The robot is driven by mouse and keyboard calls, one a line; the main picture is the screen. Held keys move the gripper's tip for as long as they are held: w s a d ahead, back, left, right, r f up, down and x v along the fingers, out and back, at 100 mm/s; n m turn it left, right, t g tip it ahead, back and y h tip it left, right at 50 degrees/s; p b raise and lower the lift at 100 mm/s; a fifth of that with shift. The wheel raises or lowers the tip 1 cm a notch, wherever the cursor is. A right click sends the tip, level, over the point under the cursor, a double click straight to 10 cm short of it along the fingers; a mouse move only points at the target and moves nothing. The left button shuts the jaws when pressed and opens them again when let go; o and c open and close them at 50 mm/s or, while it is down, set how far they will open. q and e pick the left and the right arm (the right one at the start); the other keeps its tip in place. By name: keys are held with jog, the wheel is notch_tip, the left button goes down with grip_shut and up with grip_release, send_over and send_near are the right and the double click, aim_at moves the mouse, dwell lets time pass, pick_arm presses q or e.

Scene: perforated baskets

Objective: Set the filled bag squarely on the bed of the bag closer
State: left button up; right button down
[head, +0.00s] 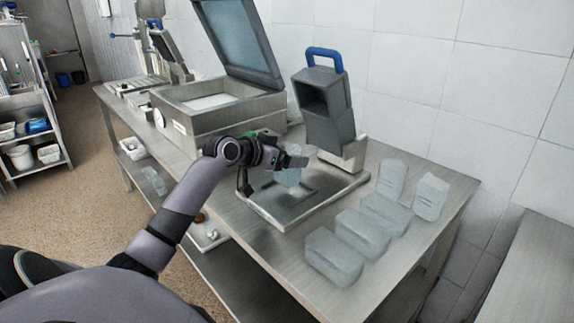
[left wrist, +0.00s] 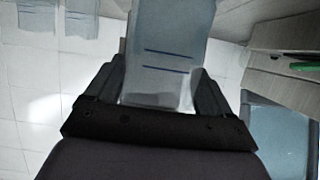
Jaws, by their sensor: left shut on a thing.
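The filled bag (head: 289,178) is pale and translucent. My left gripper (head: 292,161) is shut on its upper part and holds it over the bed of the bag closer. In the left wrist view the bag (left wrist: 155,88) shows between the two dark fingers (left wrist: 157,95). The bag closer (head: 326,112) has a dark grey head with a blue handle, a pale post and a flat metal base. Its bed (head: 297,197) has a dark rectangle, partly behind the gripper and bag. Whether the bag's underside touches the bed I cannot tell. My right gripper is not in view.
A large steel machine (head: 213,112) with a raised lid stands to the left. A tiled wall (head: 420,75) runs behind the table. The table's front edge is below my arm.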

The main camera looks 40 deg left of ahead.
pick_arm(q)
notch_tip(320, 180, down, 3)
jog(key=shift+r, duration=0.1)
jog(key=o, duration=1.1)
jog(key=shift+s, duration=0.2)
jog(key=d+v, duration=0.1)
jog(key=v, duration=1)
jog(key=shift+s+a+r+b, duration=0.2)
jog(key=shift+s+a+b, duration=0.05)
jog(key=shift+a+b, duration=0.2)
